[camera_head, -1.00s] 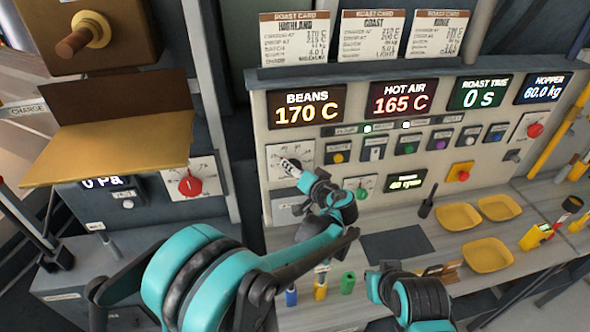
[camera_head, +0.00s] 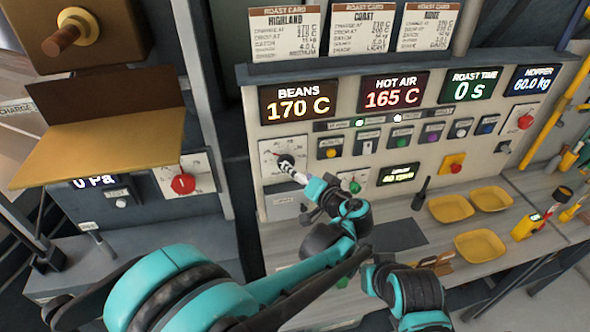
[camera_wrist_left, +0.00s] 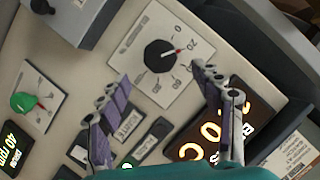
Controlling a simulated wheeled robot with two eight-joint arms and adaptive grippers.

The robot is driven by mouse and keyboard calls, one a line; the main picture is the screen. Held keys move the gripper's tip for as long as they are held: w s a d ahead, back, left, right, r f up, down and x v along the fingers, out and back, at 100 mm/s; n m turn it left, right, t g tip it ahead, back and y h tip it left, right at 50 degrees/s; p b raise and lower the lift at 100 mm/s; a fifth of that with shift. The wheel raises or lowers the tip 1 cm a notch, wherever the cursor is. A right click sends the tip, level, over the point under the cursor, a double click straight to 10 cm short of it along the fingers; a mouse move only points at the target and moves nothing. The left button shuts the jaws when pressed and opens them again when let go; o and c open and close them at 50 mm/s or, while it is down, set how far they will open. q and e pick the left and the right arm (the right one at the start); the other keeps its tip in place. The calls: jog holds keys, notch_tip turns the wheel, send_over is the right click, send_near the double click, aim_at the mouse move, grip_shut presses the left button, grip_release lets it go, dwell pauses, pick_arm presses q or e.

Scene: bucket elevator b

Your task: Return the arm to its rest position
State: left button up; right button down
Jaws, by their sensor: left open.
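My left arm (camera_head: 185,285) reaches from the lower left toward the control panel. Its gripper (camera_head: 290,170) is just in front of a white dial plate with a black knob (camera_head: 284,158). In the left wrist view the left gripper (camera_wrist_left: 160,80) is open, with its two fingers apart and nothing between them. The black knob (camera_wrist_left: 160,56) with a red pointer lies beyond the fingertips, apart from them. Part of my right arm (camera_head: 410,290) shows at the bottom; its gripper is not visible.
The panel's displays (camera_head: 300,102) and several buttons surround the dial. A green knob (camera_head: 354,186) is just right of my left gripper. Yellow trays (camera_head: 480,246) and a dark mat (camera_head: 396,236) lie on the bench. A gold chute plate (camera_head: 105,150) juts out at left.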

dwell(0.4)
pick_arm(q)
jog(key=s+a+f+n+g+h+b, duration=0.1)
jog(key=s+a+f+g+b, duration=0.15)
jog(key=s+a+f, duration=0.4)
jog(key=s+a+f+g+h+b, duration=0.1)
jog(key=s+a+g+b, duration=0.2)
jog(key=a, duration=0.7)
jog(key=s+a+f+n+h+b, duration=0.1)
jog(key=s+a+f+h+b, duration=0.1)
jog(key=s+f, duration=0.3)
jog(key=s+a+f+n+h+b, duration=0.1)
jog(key=s+f+b, duration=0.4)
jog(key=s, duration=0.6)
jog(key=shift+a+f+h, duration=0.65)
jog(key=shift+a+h, duration=0.05)
jog(key=shift+a, duration=0.25)
jog(key=shift+g, duration=0.25)
